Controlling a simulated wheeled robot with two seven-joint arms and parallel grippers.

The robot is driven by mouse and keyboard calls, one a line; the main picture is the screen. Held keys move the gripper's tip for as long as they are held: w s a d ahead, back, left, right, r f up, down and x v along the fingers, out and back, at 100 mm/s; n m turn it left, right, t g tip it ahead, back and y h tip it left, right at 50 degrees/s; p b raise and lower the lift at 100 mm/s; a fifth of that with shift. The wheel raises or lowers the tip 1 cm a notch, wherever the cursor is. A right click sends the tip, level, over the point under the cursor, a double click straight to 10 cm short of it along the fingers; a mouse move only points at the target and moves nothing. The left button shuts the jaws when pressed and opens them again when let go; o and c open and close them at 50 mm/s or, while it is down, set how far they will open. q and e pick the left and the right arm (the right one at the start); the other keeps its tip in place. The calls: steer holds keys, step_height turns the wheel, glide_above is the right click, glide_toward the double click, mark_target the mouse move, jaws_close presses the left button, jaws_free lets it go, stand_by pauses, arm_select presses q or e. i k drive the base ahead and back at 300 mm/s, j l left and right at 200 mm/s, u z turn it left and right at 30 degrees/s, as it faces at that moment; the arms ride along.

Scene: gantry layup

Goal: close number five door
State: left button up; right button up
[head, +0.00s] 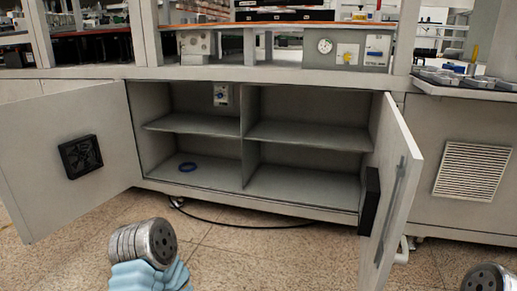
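A low grey cabinet stands in front of me with both doors open. The left door (105,150) is swung wide to the left and shows its inner face with a black square vent. The right door (402,165) is swung out toward me, seen nearly edge-on, with a long vertical handle (391,212) on its outer side. No number is legible on either door, so I cannot tell which is number five. Only rounded metal parts of my arms show at the bottom edge; neither gripper's fingers are in view.
A black cable (245,226) lies on the floor below. A louvred panel (471,170) is at right. The floor before the cabinet is mostly clear.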

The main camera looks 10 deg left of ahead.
mark_target(40, 192)
steer(key=j+z, duration=0.1)
steer(key=j, duration=0.55)
steer(key=j+z, duration=0.1)
steer(key=j, duration=1.25)
steer(key=k+j+z, duration=0.15)
steer(key=j, duration=0.5)
steer(key=j+z, duration=0.1)
steer(key=j, duration=0.55)
steer(key=k+j+z, duration=0.1)
steer(key=j, duration=0.55)
